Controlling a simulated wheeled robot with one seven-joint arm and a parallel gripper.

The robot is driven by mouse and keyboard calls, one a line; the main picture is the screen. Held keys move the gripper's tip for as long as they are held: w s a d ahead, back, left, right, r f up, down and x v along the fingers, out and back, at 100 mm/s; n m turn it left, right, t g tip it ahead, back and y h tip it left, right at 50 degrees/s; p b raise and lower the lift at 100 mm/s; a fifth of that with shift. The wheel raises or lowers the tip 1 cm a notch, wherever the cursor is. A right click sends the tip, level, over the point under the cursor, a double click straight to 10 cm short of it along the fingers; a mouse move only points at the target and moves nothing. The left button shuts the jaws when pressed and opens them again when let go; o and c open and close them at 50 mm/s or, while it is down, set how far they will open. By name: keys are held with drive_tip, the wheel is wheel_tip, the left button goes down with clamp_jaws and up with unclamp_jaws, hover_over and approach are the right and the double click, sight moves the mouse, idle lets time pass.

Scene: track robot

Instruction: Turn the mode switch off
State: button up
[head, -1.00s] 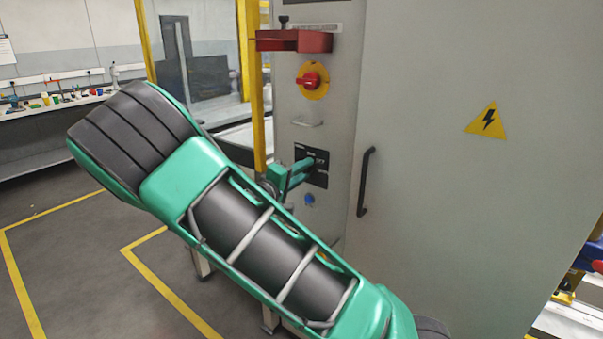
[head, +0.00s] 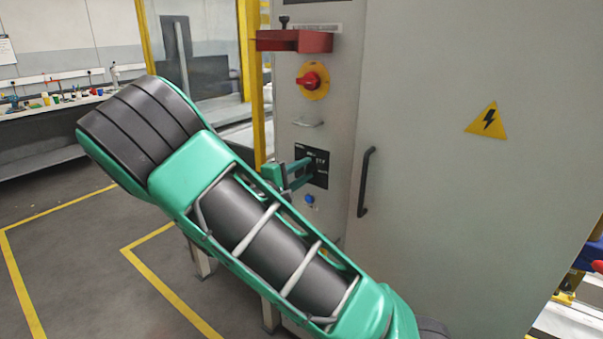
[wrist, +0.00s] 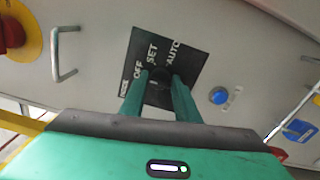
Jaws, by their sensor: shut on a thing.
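The mode switch is a dark knob (wrist: 158,92) on a black plate (wrist: 148,50) lettered MODE, OFF, SET and AUTO in the wrist view. The plate (head: 320,172) also shows on the narrow grey panel in the head view, partly behind my gripper. My green gripper (wrist: 161,78) has its two fingers on either side of the knob, shut on it. In the head view my gripper (head: 303,177) reaches the plate from the left. The fingers hide much of the knob, so I cannot tell which word it points to.
A red rotary switch (head: 309,80) on a yellow disc and a red ledge (head: 293,40) are above the plate. A small metal handle (head: 308,123) lies between. A blue button (wrist: 218,95) is beside the plate. A black door handle (head: 366,181) stands to the right.

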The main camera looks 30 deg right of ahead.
drive_tip(key=shift+a+f, duration=0.1)
drive_tip(key=shift+f, duration=0.1)
drive_tip(key=o, duration=1)
drive_tip(key=shift+r, duration=0.1)
drive_tip(key=shift+c, duration=0.2)
drive_tip(key=v, duration=1)
drive_tip(key=shift+a, duration=0.35)
